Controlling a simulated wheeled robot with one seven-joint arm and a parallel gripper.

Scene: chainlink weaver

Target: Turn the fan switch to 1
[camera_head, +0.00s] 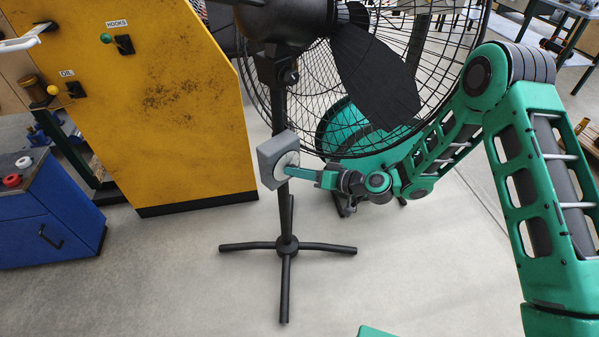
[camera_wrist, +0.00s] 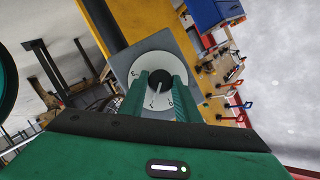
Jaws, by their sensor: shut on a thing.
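The black fan (camera_head: 380,80) stands on a post with a cross-shaped foot. A grey switch box (camera_head: 268,158) is on its post, with a round white dial facing right. In the wrist view the white dial (camera_wrist: 138,72) has a dark round knob (camera_wrist: 155,78) at its middle and small marks around it, hard to read. A pale line on the knob seems to point down toward the lower marks. My gripper (camera_head: 291,171) is at the dial. In the wrist view its two green fingers (camera_wrist: 157,84) are on either side of the knob, shut on it.
A yellow machine (camera_head: 160,110) with labelled levers stands left of the fan. A blue cabinet (camera_head: 50,215) is at the far left. A green bin (camera_head: 345,128) shows behind the fan cage. The grey floor in front of the fan foot is mostly clear.

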